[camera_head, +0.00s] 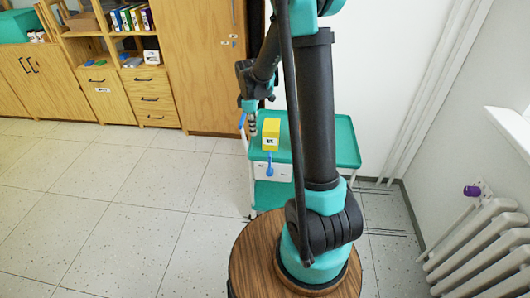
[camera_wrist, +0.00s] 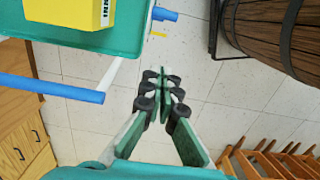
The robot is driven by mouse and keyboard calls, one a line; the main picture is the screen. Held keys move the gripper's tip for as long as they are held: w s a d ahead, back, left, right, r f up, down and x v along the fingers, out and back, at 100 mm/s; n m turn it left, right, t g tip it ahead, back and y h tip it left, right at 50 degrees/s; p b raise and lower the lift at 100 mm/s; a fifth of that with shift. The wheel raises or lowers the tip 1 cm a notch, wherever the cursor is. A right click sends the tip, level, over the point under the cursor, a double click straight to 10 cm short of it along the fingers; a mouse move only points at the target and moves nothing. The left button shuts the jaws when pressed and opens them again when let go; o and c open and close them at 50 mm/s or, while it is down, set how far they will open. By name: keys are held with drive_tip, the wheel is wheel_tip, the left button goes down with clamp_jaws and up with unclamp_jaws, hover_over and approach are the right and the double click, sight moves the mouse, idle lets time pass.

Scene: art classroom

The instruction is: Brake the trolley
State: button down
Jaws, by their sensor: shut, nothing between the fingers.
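The trolley (camera_head: 343,143) has a teal top tray and pale posts, and stands before the white wall. A yellow box (camera_head: 271,133) sits on it. A blue bar (camera_head: 242,121) sticks out at its left end, and a blue lever-like part (camera_head: 270,166) hangs at its front. In the wrist view the tray (camera_wrist: 125,42), the blue bar (camera_wrist: 50,88) and a small blue part (camera_wrist: 165,14) show. I cannot tell which blue part is the brake. My gripper (camera_wrist: 164,76) is shut and empty, beside the trolley's left end, apart from the bar. The trolley's wheels are hidden.
Wooden cabinets (camera_head: 105,97) and a tall cupboard (camera_head: 205,60) line the back wall. A radiator (camera_head: 480,245) with a purple knob stands at the right. Tiled floor (camera_head: 110,195) is clear to the left. Wooden slats (camera_wrist: 270,160) show low in the wrist view.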

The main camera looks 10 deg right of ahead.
drive_tip(key=shift+f, duration=0.1)
drive_tip(key=s+d+f, duration=0.1)
drive_tip(key=d+f, duration=0.3)
drive_tip(key=f, duration=0.6)
drive_tip(key=shift+s+f, duration=0.15)
drive_tip(key=shift+f, duration=0.15)
drive_tip(key=shift+d, duration=0.15)
